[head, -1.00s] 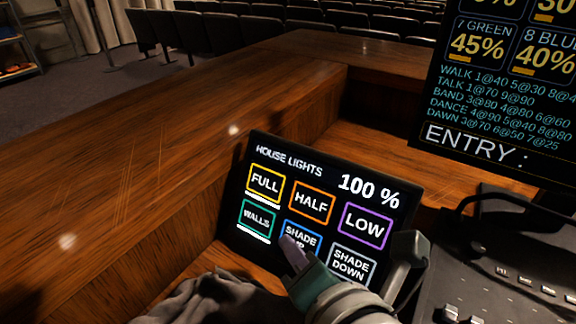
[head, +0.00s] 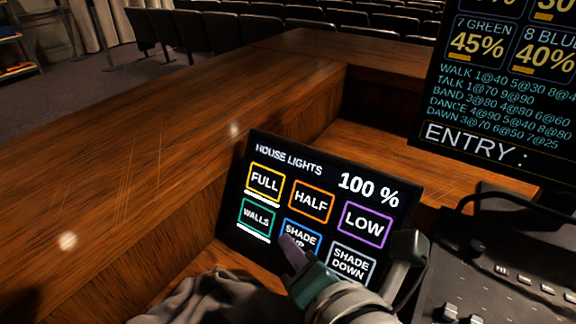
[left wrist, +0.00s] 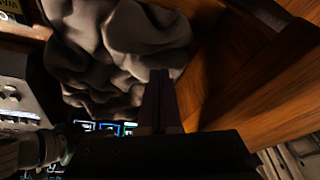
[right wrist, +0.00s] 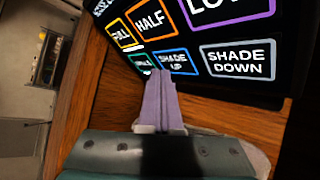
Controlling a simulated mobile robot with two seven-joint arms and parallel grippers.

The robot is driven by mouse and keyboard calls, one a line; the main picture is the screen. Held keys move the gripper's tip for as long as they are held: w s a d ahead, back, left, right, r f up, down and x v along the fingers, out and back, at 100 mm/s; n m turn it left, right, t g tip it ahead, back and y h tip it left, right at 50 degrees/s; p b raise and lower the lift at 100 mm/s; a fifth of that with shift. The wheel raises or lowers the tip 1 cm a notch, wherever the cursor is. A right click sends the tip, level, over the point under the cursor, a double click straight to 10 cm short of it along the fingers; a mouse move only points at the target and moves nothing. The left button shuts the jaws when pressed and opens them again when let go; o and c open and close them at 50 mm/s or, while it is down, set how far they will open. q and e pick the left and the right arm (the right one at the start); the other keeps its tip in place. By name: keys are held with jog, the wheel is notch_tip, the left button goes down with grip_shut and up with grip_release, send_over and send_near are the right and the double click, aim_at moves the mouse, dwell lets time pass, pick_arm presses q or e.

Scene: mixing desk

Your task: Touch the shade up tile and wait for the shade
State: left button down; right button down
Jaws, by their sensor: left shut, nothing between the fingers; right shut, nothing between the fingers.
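The house lights panel (head: 277,178) is a tilted black screen in the head view, reading 100 %. Its blue-edged shade up tile (head: 304,233) is in the lower row, between the walls tile (head: 257,218) and the shade down tile (head: 352,263). My right gripper (head: 289,243) is shut and empty, its tips over the lower left of the shade up tile. In the right wrist view the tips lie just below the shade up tile (right wrist: 175,62); I cannot tell whether they touch it. My left gripper (left wrist: 160,75) is shut and empty, seen only in the left wrist view.
A grey crumpled cloth (head: 215,300) lies at the panel's lower left. A lighting screen (head: 500,95) and a fader desk (head: 500,275) stand to the right. A wooden ledge (head: 170,130) runs behind the panel. Rows of seats (head: 230,35) are beyond.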

pick_arm(q)
jog(key=shift+d, duration=0.1)
dwell(0.4)
jog(key=shift+f, duration=0.15)
pick_arm(e)
jog(key=shift+w+d+f, duration=0.2)
jog(key=shift+w, duration=0.1)
